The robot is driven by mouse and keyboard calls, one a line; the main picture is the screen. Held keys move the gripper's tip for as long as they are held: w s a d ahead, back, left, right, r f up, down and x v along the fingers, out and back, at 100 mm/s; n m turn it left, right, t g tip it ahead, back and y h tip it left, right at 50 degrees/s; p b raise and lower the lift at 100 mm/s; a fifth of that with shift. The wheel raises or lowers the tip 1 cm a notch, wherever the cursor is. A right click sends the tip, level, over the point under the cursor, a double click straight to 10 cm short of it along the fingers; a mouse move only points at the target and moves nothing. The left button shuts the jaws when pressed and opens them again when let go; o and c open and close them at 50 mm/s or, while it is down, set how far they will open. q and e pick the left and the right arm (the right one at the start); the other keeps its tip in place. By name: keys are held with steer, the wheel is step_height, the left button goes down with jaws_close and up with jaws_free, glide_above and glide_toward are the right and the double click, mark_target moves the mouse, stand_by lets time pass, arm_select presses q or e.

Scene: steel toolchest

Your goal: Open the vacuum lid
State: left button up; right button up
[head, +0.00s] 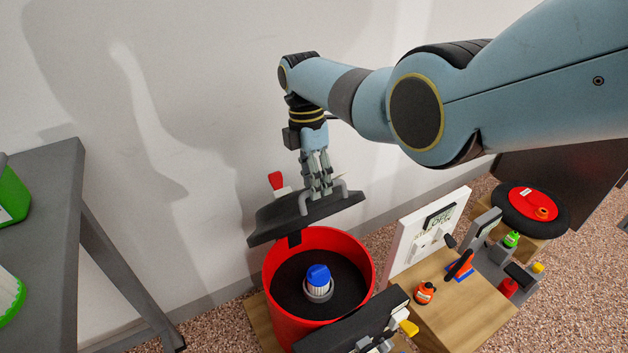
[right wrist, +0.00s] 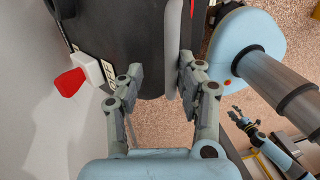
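The vacuum's dark lid (head: 275,217) stands raised and tilted above the red canister (head: 318,328), whose mouth is uncovered. A filter with a blue cap (head: 318,274) shows inside. My right gripper (head: 320,190) is at the lid's grey handle. In the right wrist view its fingers (right wrist: 160,75) are apart, with the handle (right wrist: 173,45) between them, close to the right finger, and the dark lid (right wrist: 120,30) behind. A small blue arm end with dark prongs, apparently my left gripper (right wrist: 242,117), shows at the lower right there; its opening is too small to judge.
A red knob (head: 276,180) stands behind the lid, close to the wall (head: 190,130). A grey table (head: 62,190) stands at the left. At the right are a white panel (head: 402,247), a wooden box (head: 465,310) with small items, and a red-and-black wheel (head: 508,215).

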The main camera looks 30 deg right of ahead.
step_height(320, 180, up, 12)
steer(key=w, duration=0.2)
steer(key=shift+w, duration=0.15)
steer(key=shift+a+f, duration=0.1)
stand_by(0.4)
